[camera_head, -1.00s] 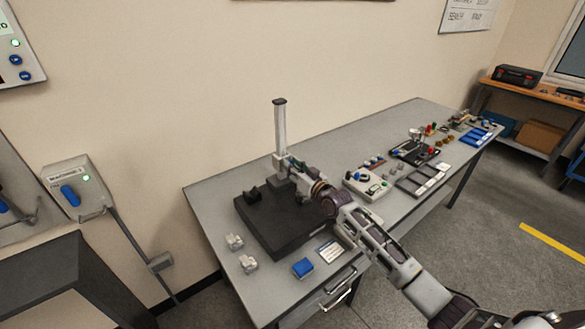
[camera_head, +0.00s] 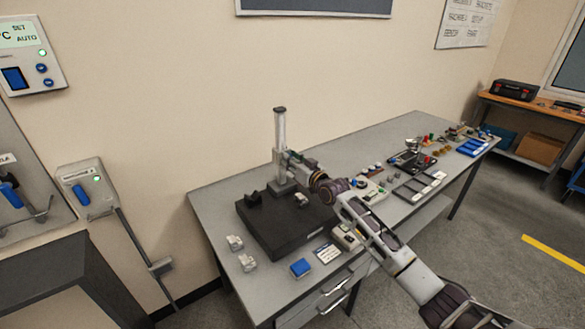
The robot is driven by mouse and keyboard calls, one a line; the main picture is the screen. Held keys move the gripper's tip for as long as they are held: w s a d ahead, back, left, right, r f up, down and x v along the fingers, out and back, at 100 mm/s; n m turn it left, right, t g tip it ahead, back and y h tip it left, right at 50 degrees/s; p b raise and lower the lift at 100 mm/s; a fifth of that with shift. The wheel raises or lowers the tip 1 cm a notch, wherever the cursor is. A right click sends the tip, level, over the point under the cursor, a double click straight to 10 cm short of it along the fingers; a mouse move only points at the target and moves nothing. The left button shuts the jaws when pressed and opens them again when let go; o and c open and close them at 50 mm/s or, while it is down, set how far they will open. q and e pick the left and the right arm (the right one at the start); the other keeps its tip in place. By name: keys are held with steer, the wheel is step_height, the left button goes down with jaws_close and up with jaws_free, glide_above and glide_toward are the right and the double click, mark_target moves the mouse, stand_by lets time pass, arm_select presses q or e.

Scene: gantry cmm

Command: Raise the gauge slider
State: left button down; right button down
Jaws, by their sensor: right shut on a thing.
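The height gauge's upright silver column (camera_head: 281,133) stands at the back of a black plate (camera_head: 285,235) on the grey bench. The gauge slider (camera_head: 281,157) sits on the column at about mid-height, partly hidden by my gripper. My right gripper (camera_head: 288,159) is shut on the slider, its arm reaching in from the lower right. The fingertips are small and partly covered here. My left gripper is not in view.
The grey bench (camera_head: 213,200) holds a blue block (camera_head: 300,268), small clear blocks (camera_head: 235,243) and a white control box (camera_head: 371,190). A black V-shaped piece (camera_head: 253,198) is on the plate. Wall boxes (camera_head: 87,189) are at left.

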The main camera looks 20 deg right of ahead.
steer(key=shift+r, duration=0.6)
steer(key=shift+r+p, duration=1.85)
steer(key=shift+r, duration=0.8)
steer(key=shift+f, duration=0.1)
steer(key=c, duration=1.1)
jaws_free()
steer(key=shift+s, duration=0.1)
